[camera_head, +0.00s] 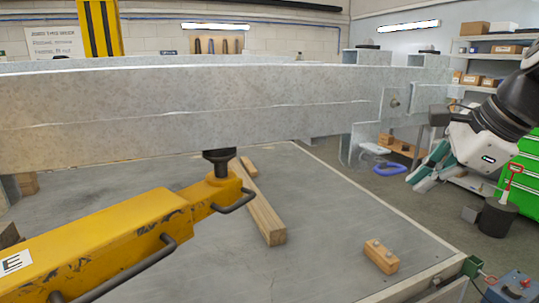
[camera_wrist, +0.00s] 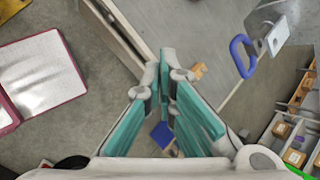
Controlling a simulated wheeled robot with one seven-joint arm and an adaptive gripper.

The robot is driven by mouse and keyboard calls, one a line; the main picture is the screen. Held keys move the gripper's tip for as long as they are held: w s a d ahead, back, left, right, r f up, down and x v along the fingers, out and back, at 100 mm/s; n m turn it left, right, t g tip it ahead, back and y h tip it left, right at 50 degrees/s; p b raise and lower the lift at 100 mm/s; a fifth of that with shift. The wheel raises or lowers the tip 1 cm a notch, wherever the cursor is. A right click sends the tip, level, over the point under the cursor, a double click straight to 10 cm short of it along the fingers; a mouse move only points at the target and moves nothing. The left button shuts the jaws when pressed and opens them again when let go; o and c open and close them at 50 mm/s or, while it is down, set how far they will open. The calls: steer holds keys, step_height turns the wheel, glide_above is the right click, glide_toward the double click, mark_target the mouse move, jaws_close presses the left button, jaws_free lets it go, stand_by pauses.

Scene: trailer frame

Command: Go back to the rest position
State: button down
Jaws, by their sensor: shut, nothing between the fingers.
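My gripper (camera_head: 421,180) shows at the right in the head view, with teal finger pads and a white and black wrist. It hangs in the air right of the trailer frame's grey beam (camera_head: 200,100) and apart from it. In the wrist view my gripper (camera_wrist: 162,80) shows its two teal fingers converging at the tips, shut and empty. Floor and blurred small items lie beyond the fingertips.
A yellow jack arm (camera_head: 110,240) stands under the beam over a grey table (camera_head: 330,230). Wooden blocks (camera_head: 260,212) lie on the table. A blue-handled item (camera_head: 389,169) lies beyond the table. A green cabinet (camera_head: 522,185) and shelves (camera_head: 490,62) are at the right.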

steer(key=s+a+f+n+h, duration=0.1)
steer(key=s+a+f+n, duration=0.3)
steer(key=s+n, duration=0.3)
steer(key=s+a+f+n+h, duration=0.1)
steer(key=s+a+f+n, duration=0.3)
steer(key=n, duration=1)
steer(key=s+b, duration=0.1)
steer(key=s, duration=0.2)
steer(key=shift+s+a+g+h, duration=0.2)
steer(key=shift+s+g+h, duration=0.05)
steer(key=shift+g+h, duration=0.05)
